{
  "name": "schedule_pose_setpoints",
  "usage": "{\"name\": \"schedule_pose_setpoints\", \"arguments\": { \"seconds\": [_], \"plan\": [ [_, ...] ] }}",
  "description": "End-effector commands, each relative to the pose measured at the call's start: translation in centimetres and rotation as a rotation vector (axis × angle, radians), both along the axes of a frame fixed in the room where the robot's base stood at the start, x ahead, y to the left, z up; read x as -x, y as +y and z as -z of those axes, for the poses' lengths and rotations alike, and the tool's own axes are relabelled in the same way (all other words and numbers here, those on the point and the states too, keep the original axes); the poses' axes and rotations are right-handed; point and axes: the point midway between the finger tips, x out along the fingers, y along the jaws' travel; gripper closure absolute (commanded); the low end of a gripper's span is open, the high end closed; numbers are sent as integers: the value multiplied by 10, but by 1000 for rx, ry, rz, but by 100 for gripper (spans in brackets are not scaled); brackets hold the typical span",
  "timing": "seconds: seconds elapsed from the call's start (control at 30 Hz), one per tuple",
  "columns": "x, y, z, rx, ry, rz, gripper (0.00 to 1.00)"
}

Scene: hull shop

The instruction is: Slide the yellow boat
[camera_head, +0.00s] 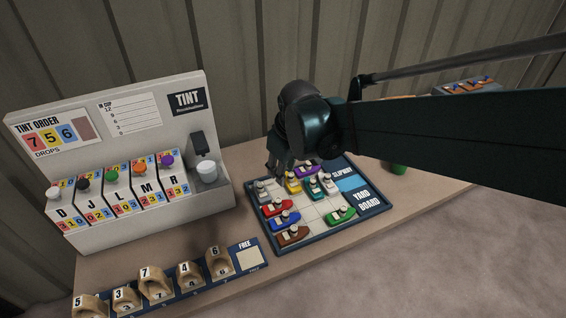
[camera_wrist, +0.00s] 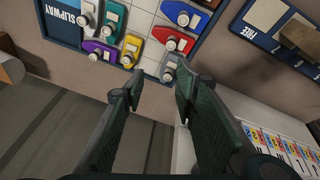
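The yellow boat (camera_head: 292,184) sits on the yard board (camera_head: 268,238), near its far edge, between a grey boat (camera_head: 263,190) and a purple boat (camera_head: 308,169). The yellow boat also shows in the wrist view (camera_wrist: 131,49), with its knob toward the board's edge. My gripper (camera_head: 278,170) is above the board's far left part, partly hiding the boats' ends in the head view. In the wrist view my gripper's fingers (camera_wrist: 158,88) are apart with nothing between them. The left fingertip is near the yellow boat's end, the right one near the grey boat.
Red (camera_head: 277,208), blue (camera_head: 284,219), brown (camera_head: 292,235) and green (camera_head: 340,214) boats share the board, with teal and white ones near the slipway (camera_head: 345,172). Empty squares lie mid-board. A tint machine (camera_head: 110,130) stands left, a rack of numbered blocks (camera_head: 235,262) in front.

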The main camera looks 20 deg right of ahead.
Motion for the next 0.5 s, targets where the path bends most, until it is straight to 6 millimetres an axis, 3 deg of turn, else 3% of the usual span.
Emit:
{"name": "schedule_pose_setpoints", "arguments": {
  "seconds": [0.5],
  "plan": [
    [-52, -29, 15, 36, 124, -142, 71]
  ]
}}
